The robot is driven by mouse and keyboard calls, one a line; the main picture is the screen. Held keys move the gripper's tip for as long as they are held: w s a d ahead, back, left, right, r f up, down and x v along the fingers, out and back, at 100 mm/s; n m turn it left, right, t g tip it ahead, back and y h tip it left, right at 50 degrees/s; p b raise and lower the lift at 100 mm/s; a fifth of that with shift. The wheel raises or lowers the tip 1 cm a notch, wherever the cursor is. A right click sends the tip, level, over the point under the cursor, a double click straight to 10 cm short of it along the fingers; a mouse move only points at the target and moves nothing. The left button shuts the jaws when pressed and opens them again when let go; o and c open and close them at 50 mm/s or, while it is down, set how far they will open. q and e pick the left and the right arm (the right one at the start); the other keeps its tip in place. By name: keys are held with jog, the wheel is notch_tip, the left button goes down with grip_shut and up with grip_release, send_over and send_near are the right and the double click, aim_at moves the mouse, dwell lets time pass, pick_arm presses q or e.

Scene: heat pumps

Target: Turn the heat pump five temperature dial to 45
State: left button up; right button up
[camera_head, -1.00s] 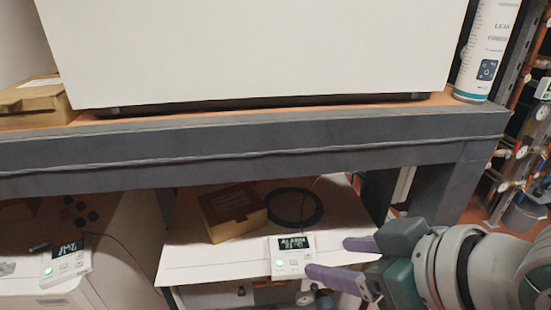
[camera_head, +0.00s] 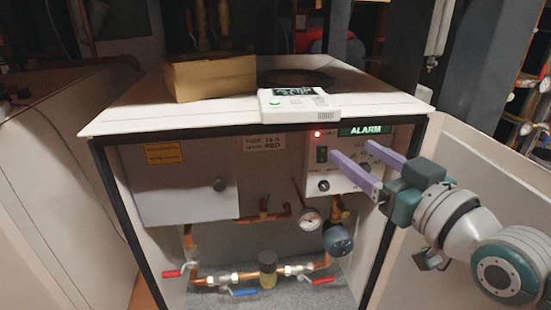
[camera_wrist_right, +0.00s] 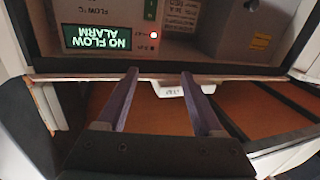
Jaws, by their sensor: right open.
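The heat pump (camera_head: 115,125) stands open-fronted, with a white control panel (camera_head: 345,184) at its upper right. A round dial (camera_head: 366,157) with small markings is partly hidden behind my fingers; its setting cannot be read. My right gripper (camera_head: 354,150) is open, its two purple fingers apart in front of this panel; contact cannot be judged. In the right wrist view the open fingers (camera_wrist_right: 158,73) point toward the cabinet, with nothing between them. That view is upside down and shows a "FLOW °C" label and a green "NO FLOW ALARM" display (camera_wrist_right: 96,38). My left gripper is out of view.
A controller (camera_head: 299,104) and a cardboard box (camera_head: 210,78) sit on the top. A red light (camera_head: 317,133) glows on the panel. Pipes, a gauge (camera_head: 310,219) and valves fill the lower cabinet. An open door panel (camera_head: 490,185) stands at the right.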

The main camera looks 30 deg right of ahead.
jog(key=s+d+f+m+t+h+b, duration=0.1)
jog(key=d+f+t+h+b, duration=0.2)
jog(key=f+b, duration=0.6)
jog(key=d+f+m+t+h+b, duration=0.1)
jog(key=d+f+m+h+b, duration=0.1)
jog(key=d+f+b, duration=0.5)
jog(key=b+x, duration=0.7)
jog(key=x, duration=0.2)
jog(key=shift+w+a+f+h+b, duration=0.15)
jog(key=shift+a+h+b, duration=0.15)
jog(key=shift+b, duration=0.05)
jog(key=shift+c, duration=0.4)
grip_shut()
